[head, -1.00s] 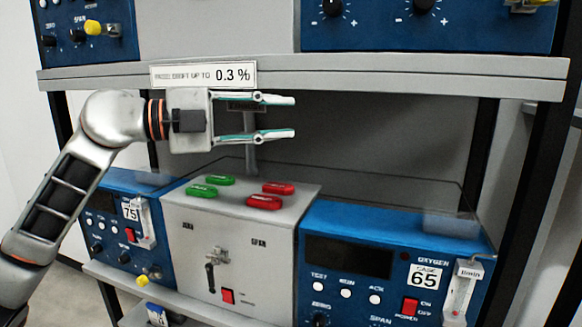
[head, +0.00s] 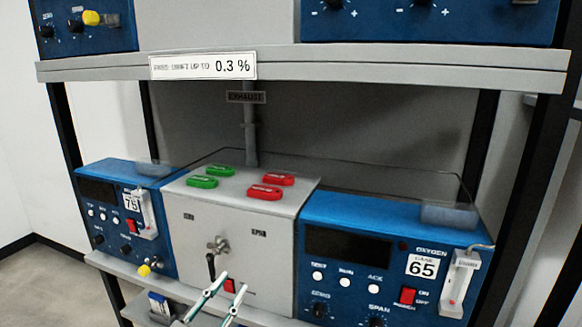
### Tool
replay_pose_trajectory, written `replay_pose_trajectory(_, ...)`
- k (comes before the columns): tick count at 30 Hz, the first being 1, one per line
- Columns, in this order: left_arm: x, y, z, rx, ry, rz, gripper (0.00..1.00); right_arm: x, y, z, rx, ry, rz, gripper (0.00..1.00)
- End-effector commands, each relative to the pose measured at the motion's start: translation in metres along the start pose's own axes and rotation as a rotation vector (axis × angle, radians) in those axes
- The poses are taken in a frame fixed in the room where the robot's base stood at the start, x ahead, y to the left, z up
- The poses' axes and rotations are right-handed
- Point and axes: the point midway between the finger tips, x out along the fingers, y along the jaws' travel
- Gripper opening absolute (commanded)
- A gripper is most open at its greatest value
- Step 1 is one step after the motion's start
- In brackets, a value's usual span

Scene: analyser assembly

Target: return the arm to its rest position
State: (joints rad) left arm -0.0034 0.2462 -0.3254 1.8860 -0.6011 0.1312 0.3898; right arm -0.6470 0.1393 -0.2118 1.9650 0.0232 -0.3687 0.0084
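My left gripper (head: 233,280) shows only as two slim pale fingers with teal pads at the bottom edge. The fingers are apart with nothing between them. They overlap the lower front of the grey box (head: 205,250) in the picture; whether they touch it I cannot tell. The rest of my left arm is out of the frame. My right gripper is not in view.
On the grey box lie green tags (head: 202,182) and red tags (head: 265,192). A blue analyser (head: 345,205) marked 65 stands right, another (head: 110,170) marked 75 left. A shelf (head: 400,68) spans above. Open floor (head: 40,275) lies at lower left.

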Motion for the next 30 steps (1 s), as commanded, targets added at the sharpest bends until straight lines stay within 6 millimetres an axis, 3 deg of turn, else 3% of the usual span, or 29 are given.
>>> replay_pose_trajectory(1, -0.025, 0.01, 0.029, -0.036, -0.088, -0.02, 0.28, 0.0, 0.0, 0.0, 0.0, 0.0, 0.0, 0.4)
replay_pose_trajectory(3, -0.058, 0.021, 0.064, -0.073, -0.199, -0.041, 0.28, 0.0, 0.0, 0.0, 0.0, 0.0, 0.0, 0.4)
replay_pose_trajectory(9, -0.163, 0.065, 0.143, -0.162, -0.513, -0.059, 0.28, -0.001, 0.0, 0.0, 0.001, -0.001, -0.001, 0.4)
replay_pose_trajectory(15, -0.265, 0.112, 0.186, -0.235, -0.772, -0.029, 0.28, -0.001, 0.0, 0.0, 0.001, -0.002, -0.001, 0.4)
replay_pose_trajectory(18, -0.3, 0.129, 0.195, -0.26, -0.855, -0.012, 0.28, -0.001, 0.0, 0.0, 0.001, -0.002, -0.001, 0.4)
replay_pose_trajectory(22, -0.324, 0.141, 0.199, -0.278, -0.91, 0.003, 0.28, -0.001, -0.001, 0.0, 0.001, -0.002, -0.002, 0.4)
replay_pose_trajectory(30, -0.329, 0.143, 0.2, -0.281, -0.921, 0.007, 0.28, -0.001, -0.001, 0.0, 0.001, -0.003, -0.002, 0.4)
